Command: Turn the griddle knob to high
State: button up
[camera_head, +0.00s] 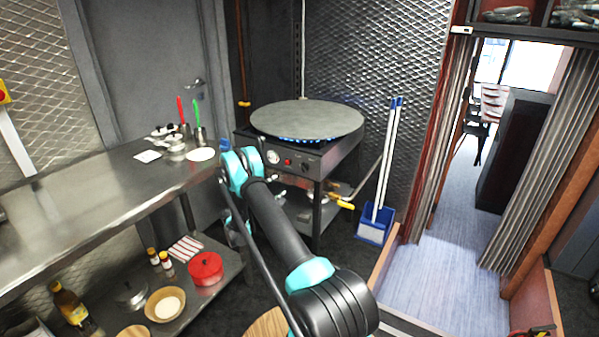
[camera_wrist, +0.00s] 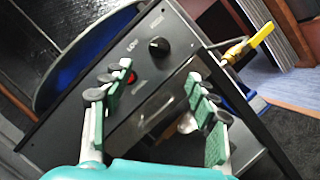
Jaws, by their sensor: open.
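The griddle (camera_head: 308,118) is a round dark plate on a metal stand at the back, with blue flame under its rim. Its front panel shows in the wrist view, tilted. The black griddle knob (camera_wrist: 159,46) is on this panel, with the word LOW to its left; which way its pointer faces is too small to tell. A red button (camera_wrist: 131,77) is below the knob. My gripper (camera_wrist: 155,88) is open and empty in front of the panel, its fingers spread, with the knob beyond the fingertips and apart from them. In the head view my arm hides most of the gripper.
A steel counter (camera_head: 90,190) with utensils runs along the left. Floor farther right is clear.

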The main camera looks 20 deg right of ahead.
aim_at(302, 169)
jog(key=x, duration=1.5)
jog(key=shift+c, duration=0.5)
jog(key=c, duration=1)
